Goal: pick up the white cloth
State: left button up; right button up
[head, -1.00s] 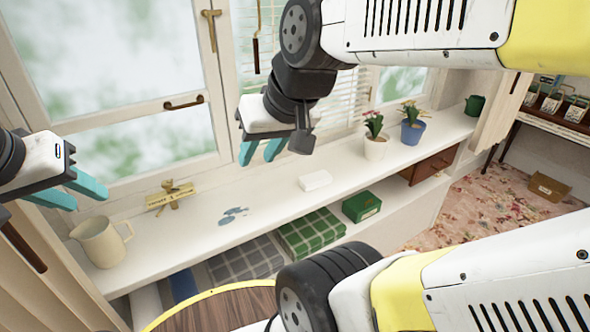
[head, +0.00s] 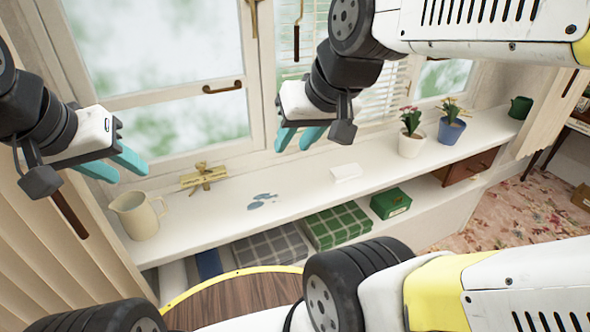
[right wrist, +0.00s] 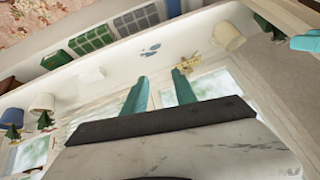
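The white cloth (head: 345,172) appears as a small pale folded block lying on the white window shelf (head: 300,187), left of the potted plants. It also shows in the right wrist view (right wrist: 91,76). My right gripper (head: 299,139) is open and empty, in front of the window and up and to the left of the cloth in the head view. It does not touch the cloth. My left gripper (head: 121,167) is open and empty at the left, above the cream pitcher (head: 138,214) in the picture.
A brass tap (head: 204,177) and a blue-grey spill (head: 262,201) are on the shelf. Right of the cloth stand a white flowerpot (head: 411,145) and a blue flowerpot (head: 451,131). A green box (head: 390,203) and checked cloths sit below. A round wooden table (head: 240,298) is in front.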

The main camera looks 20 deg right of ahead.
aim_at(352, 171)
jog(key=l+u, duration=0.2)
jog(key=l, duration=1.4)
